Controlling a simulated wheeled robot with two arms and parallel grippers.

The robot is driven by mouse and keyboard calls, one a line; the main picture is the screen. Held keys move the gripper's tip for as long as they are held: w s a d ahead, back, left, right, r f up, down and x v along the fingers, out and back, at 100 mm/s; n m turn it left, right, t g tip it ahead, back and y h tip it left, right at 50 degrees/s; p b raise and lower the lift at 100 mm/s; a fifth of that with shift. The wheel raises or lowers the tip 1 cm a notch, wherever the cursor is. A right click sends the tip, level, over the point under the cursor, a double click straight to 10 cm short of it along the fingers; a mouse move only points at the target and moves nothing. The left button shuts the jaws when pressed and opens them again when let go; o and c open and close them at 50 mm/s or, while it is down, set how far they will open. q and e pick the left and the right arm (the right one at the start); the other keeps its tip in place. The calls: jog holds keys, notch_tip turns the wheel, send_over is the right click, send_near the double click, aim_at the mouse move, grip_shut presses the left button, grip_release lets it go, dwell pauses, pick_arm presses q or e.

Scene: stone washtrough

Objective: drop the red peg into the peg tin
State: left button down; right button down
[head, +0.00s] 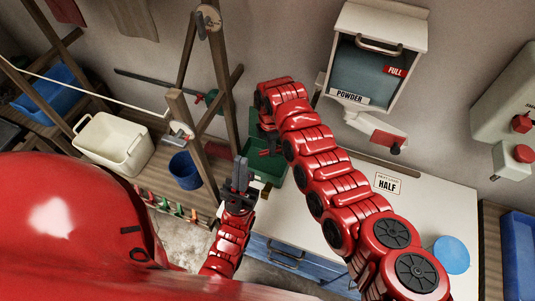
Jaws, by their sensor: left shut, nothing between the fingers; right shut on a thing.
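My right arm reaches up from the lower right and bends down at its far end. Its gripper (270,145) is shut on a small red thing, which looks like the red peg (265,153); the arm hides much of the grip. A green open container (272,172) is just below it; I cannot tell whether this is the peg tin. My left gripper (241,176) points up, shut and empty, left of the green container in the picture. Several coloured pegs (179,210) sit along a board's front edge at the lower left.
A white counter (425,205) with a "HALF" label (387,184) and a blue disc (451,255) lies right. The powder dispenser (378,68) hangs above. A wooden frame (190,135), white tub (114,143) and blue bucket (185,171) stand left.

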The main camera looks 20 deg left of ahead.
jog(key=shift+a+f, duration=0.1)
jog(key=shift+f, duration=0.5)
jog(key=shift+s, duration=0.1)
jog(key=c, duration=0.8)
grip_release()
jog(key=shift+o, duration=0.2)
jog(key=shift+r, duration=0.1)
notch_tip(320, 180, up, 9)
jog(key=b, duration=0.4)
notch_tip(320, 180, up, 8)
jog(key=b, duration=0.1)
jog(key=shift+r+b, duration=0.15)
jog(key=shift+b, duration=0.2)
